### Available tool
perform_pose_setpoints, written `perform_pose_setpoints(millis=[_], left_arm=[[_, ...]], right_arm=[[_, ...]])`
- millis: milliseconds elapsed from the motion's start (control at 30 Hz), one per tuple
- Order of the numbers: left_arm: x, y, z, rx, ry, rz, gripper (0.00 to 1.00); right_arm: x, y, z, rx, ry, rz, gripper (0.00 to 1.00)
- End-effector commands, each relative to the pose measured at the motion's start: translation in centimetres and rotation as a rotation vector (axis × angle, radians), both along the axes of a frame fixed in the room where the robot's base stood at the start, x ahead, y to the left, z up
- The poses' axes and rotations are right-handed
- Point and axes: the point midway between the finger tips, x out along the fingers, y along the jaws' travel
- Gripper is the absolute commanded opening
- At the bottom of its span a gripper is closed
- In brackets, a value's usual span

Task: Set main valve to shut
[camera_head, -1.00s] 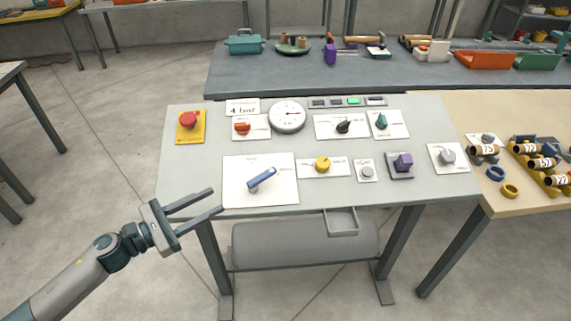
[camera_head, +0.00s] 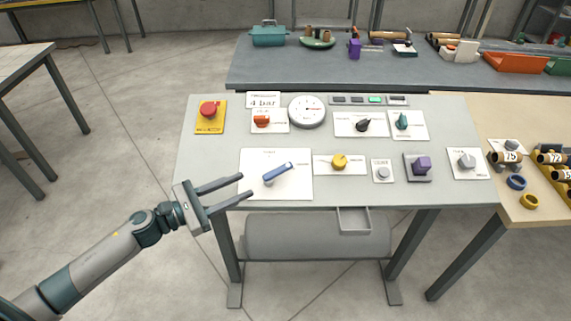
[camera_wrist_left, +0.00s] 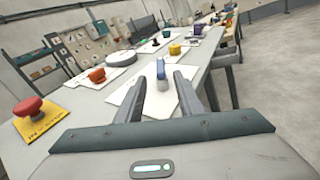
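The likely main valve is a blue lever handle (camera_head: 278,174) on a white plate (camera_head: 290,192) at the front left of the grey panel table; the plate's print is too small to read. The lever slants up to the right. My left gripper (camera_head: 242,187) is open and empty, its fingertips at the plate's left edge, apart from the lever. In the left wrist view the blue lever (camera_wrist_left: 161,70) shows beyond and between the open fingers. My right gripper is not in view.
A red mushroom button (camera_head: 209,110) on yellow, a red knob (camera_head: 262,121), a round gauge (camera_head: 307,111) and a "4 bar" sign (camera_head: 263,101) stand behind. A yellow knob (camera_head: 339,161) is right of the lever. Open floor lies left of the table.

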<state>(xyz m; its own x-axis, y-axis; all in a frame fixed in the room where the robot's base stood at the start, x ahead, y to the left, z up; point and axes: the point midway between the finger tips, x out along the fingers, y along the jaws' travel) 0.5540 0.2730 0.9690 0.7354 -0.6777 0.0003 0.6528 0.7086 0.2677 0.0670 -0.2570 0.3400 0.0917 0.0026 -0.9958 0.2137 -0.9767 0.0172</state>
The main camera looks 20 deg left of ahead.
Motion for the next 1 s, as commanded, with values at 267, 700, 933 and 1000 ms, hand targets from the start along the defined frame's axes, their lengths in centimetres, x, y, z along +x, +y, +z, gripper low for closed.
perform_pose_setpoints(millis=[267,700,933,1000], left_arm=[[3.2,-2.9,0.5,-0.003,-0.002,0.000,0.34],[8.7,-8.0,0.5,-0.002,-0.001,-0.001,0.34],[10.4,-9.6,0.2,-0.001,-0.001,0.000,0.34],[10.6,-9.8,0.1,-0.001,0.001,0.000,0.34]], right_arm=[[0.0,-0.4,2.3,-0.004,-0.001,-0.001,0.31],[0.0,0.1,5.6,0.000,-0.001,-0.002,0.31],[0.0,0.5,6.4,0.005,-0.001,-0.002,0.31],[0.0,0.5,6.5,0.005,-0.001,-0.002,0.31]])
